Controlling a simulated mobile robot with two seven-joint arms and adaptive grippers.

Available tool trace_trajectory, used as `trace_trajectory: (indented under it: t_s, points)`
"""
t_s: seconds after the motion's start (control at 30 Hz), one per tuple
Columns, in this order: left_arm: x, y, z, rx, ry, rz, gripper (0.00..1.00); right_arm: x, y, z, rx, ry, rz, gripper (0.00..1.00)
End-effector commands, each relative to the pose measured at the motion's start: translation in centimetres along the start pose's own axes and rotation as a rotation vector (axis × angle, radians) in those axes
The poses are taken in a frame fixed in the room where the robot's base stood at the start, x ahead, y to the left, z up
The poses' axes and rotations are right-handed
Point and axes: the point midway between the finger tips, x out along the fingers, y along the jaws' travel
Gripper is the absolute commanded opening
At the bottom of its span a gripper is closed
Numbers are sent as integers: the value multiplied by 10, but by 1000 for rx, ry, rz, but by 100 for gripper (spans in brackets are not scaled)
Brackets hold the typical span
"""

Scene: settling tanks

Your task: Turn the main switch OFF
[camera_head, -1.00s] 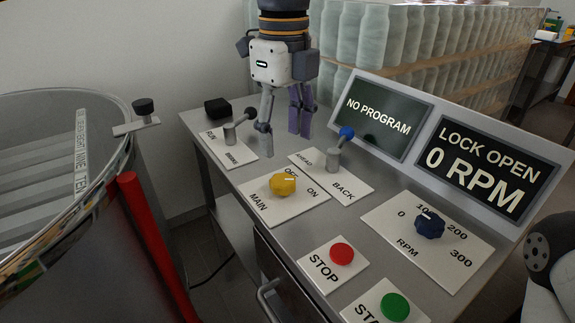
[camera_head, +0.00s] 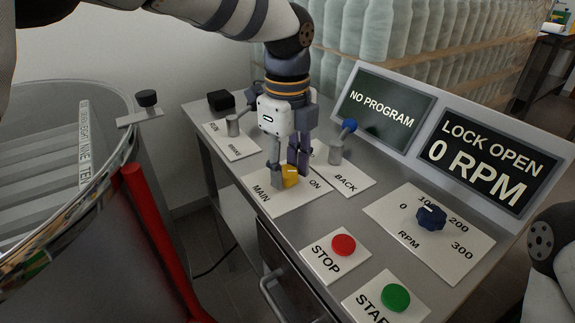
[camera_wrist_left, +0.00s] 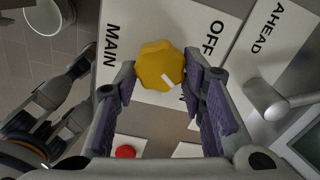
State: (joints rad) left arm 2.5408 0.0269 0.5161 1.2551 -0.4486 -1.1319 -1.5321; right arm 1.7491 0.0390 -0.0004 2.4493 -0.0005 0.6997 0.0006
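The yellow main switch knob (camera_head: 291,177) sits on a white plate (camera_head: 287,205) marked MAIN, OFF and ON. In the left wrist view the yellow knob (camera_wrist_left: 160,65) has a white pointer aimed at the partly covered ON label, away from OFF. My left gripper (camera_head: 290,180) is lowered over the plate, its fingers on either side of the knob. In the left wrist view the left gripper (camera_wrist_left: 160,75) is spread, with only narrow gaps visible beside the knob; contact is unclear. My right gripper (camera_wrist_left: 92,80) is off the panel's front side, its fingers apart and empty.
A grey lever (camera_head: 233,125) and a blue-tipped lever (camera_head: 337,150) stand close behind the left gripper. The red STOP button (camera_head: 343,245), green START button (camera_head: 396,298) and blue RPM knob (camera_head: 431,218) lie to the right. A display (camera_head: 485,165) reads LOCK OPEN, 0 RPM.

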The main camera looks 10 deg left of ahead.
Motion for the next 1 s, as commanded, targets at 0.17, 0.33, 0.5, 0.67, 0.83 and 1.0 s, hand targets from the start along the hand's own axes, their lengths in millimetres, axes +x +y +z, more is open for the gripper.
trace_trajectory:
  t_s: [0.17, 0.33, 0.5, 0.67, 0.83, 1.0]
  points:
    - [0, 0, 0, -11, -1, 1, 9, -1, 0, 0, 0, 2, 0, 40]
    - [-2, 0, 0, -68, -2, 0, 9, -4, 0, -2, 0, 13, -1, 40]
    - [-2, -1, 0, -186, -2, -2, 9, -11, 0, -6, 0, 31, -2, 40]
    - [-2, -1, 0, -334, -1, -2, 9, -17, -1, -10, 0, 49, -2, 40]
    - [-2, -2, 1, -496, -2, -1, 9, -22, -1, -13, 0, 63, -3, 40]
    - [-1, -3, 1, -658, -2, 0, 9, -25, -1, -15, 0, 74, -3, 40]
